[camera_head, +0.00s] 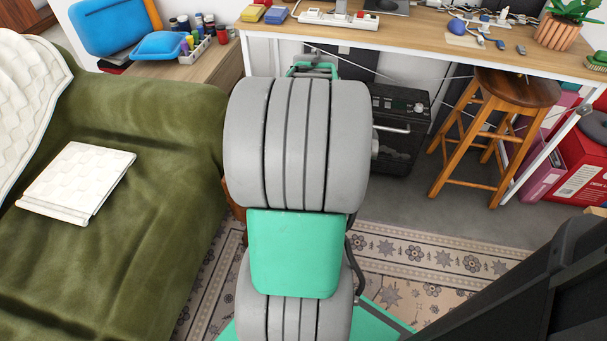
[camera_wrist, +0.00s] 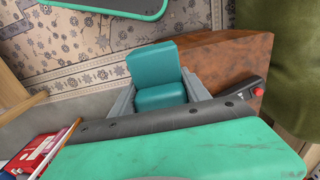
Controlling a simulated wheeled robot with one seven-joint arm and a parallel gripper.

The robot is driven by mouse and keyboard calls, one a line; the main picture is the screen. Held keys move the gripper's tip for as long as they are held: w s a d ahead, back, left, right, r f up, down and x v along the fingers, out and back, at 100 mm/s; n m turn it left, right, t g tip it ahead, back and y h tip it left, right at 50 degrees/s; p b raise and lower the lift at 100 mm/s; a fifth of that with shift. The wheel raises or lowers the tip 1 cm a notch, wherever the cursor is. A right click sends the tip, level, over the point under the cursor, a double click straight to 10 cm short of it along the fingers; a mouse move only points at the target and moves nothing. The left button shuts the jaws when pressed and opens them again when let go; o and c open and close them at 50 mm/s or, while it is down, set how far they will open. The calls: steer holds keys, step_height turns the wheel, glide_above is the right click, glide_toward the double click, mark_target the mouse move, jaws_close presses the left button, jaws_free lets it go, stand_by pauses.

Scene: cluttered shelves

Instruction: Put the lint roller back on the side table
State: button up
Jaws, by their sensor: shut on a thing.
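The side table (camera_wrist: 225,58) shows as a reddish-brown surface at the right, next to the green sofa. In the head view, my arm hides the gripper and the lint roller, and only a brown sliver of the side table (camera_head: 236,212) shows.
The green sofa (camera_head: 140,240) with a white folded cloth (camera_head: 80,180) fills the left. A desk (camera_head: 420,30) with clutter stands at the back. A wooden stool (camera_head: 515,88) stands right. Patterned rug (camera_head: 440,260) covers the floor. A black item with a red button (camera_wrist: 262,91) is at the table's right.

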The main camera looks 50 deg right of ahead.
steer(key=w+d+f+b, duration=0.1)
steer(key=w+f, duration=0.1)
steer(key=w+d+f+b, duration=0.1)
steer(key=f, duration=0.1)
steer(key=w+d+f+b, duration=0.1)
steer(key=w+d+f, duration=0.1)
steer(key=shift+w+f, duration=0.35)
steer(key=f+b, duration=0.2)
steer(key=f, duration=0.1)
steer(key=shift+w+f, duration=0.2)
steer(key=shift+f, duration=0.1)
steer(key=shift+r, duration=0.15)
steer(key=o, duration=1.5)
